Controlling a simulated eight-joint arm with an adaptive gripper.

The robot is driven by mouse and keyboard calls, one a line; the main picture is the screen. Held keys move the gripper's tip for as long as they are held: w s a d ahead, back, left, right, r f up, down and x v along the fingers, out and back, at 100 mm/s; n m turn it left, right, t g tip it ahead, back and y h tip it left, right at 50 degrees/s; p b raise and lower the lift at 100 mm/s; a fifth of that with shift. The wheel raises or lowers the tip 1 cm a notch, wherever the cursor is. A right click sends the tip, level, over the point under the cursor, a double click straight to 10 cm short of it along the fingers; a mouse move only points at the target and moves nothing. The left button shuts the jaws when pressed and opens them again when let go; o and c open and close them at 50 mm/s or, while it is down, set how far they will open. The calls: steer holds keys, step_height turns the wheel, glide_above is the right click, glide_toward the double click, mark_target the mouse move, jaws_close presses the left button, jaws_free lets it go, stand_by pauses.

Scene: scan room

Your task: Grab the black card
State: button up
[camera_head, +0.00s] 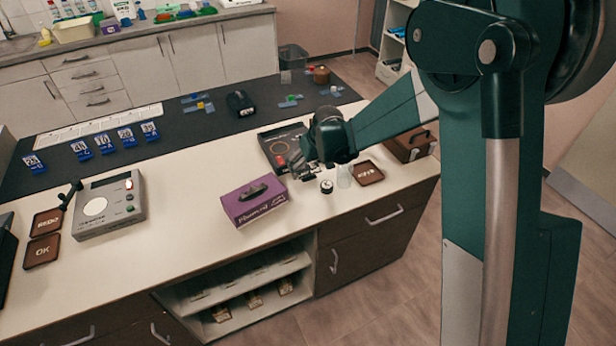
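I cannot make out with certainty which thing is the black card. A flat black item with a thin round marking (282,143) lies on the counter, partly hidden behind my gripper. A small black object (253,191) sits on top of a purple box (256,204) with pale lettering. My gripper (300,170) is low over the counter, at the near right edge of the flat black item and to the right of the purple box. Its fingers are small and dark here. I cannot tell whether they are open or touch anything.
A small round dark-topped item (326,186), a clear cup (344,177) and a brown tray (368,173) stand just right of my gripper. A brown box (410,145) is farther right. A grey device (108,206) stands at left, near blue number cards (103,143). The counter between device and purple box is clear.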

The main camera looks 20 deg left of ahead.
mark_target(308, 170)
steer(key=shift+x, duration=2)
steer(key=shift+c, duration=0.7)
steer(key=c, duration=0.9)
